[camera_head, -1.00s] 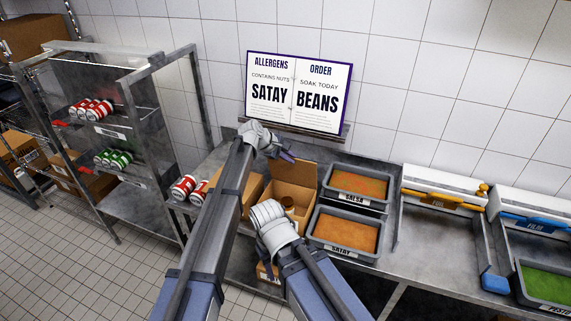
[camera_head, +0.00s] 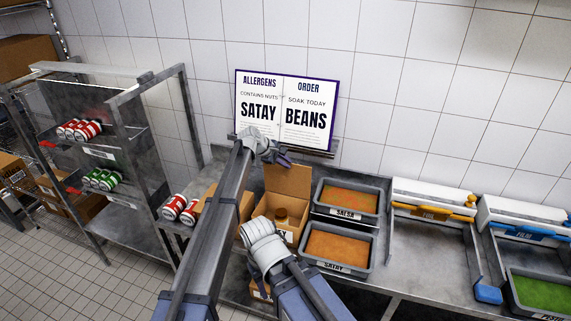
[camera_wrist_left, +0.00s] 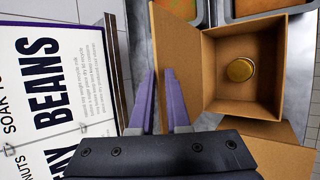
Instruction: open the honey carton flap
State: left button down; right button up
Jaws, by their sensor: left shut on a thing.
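The honey carton (camera_head: 295,206) stands on the counter with its top open, and its label is partly hidden by my right arm. A brown flap (camera_head: 287,181) stands up at its back. A jar (camera_head: 281,215) is inside; its gold lid shows in the left wrist view (camera_wrist_left: 240,69). My left gripper (camera_head: 284,160) is at the flap's upper edge. In the left wrist view its purple fingers (camera_wrist_left: 161,98) are close together, shut on the flap (camera_wrist_left: 178,50). My right arm's wrist is in front of the carton; its gripper is hidden.
Salsa (camera_head: 347,197) and satay (camera_head: 340,245) trays stand right of the carton. An allergen board (camera_head: 287,110) is close behind my left gripper. Red cans (camera_head: 179,208) lie to the left. Bare counter (camera_head: 420,250) lies farther right.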

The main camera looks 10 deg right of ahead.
pick_arm(q)
jog(key=c, duration=1)
grip_release()
jog(key=shift+r, duration=0.1)
jog(key=p+v, duration=0.5)
jog(key=v, duration=0.2)
jog(key=shift+s+a+r+p, duration=0.15)
jog(key=shift+a+r+p, duration=0.15)
jog(key=shift+p, duration=0.1)
jog(key=shift+f, duration=0.1)
